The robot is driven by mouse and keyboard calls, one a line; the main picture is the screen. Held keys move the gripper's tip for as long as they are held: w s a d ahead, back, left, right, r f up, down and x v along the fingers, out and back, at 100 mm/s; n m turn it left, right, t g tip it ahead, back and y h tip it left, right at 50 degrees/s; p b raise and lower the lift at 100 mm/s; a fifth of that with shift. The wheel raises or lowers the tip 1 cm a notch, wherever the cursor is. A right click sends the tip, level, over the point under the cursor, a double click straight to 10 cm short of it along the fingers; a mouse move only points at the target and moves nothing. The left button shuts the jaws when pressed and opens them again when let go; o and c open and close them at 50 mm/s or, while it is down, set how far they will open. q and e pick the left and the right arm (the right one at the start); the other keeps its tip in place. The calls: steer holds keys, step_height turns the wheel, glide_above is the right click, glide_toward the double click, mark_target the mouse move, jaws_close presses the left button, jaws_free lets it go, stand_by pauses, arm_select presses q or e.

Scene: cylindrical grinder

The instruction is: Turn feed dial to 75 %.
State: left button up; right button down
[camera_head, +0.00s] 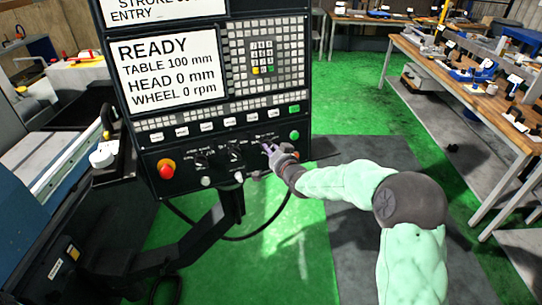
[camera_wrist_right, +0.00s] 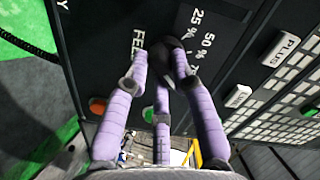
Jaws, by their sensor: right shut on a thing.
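The feed dial (camera_wrist_right: 167,47) is a black knob on the dark control panel, seen in the right wrist view between my purple fingers. The labels "FEED", "25 %" and "50 %" show around it; a further label beyond 50 % is partly covered by a finger. My right gripper (camera_wrist_right: 163,62) is shut on the dial, with fingers on both sides of it. In the head view my right gripper (camera_head: 270,151) is at the lower right of the panel and hides the dial. The dial's pointer is hidden, so its setting cannot be read. My left gripper is not in view.
The control panel (camera_head: 140,150) also carries a red stop button (camera_head: 166,168), a green button (camera_head: 295,135) and other small dials (camera_head: 235,150). Its screen (camera_head: 168,68) reads READY. A workbench (camera_head: 470,85) stands at the right. Green floor lies open between.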

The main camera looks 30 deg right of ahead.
steer(key=shift+n+b, duration=1.7)
steer(key=shift+n, duration=0.5)
steer(key=shift+d, duration=0.1)
steer(key=c, duration=1)
jaws_free()
steer(key=shift+c, duration=0.2)
steer(key=shift+r, duration=0.1)
steer(key=v, duration=1.2)
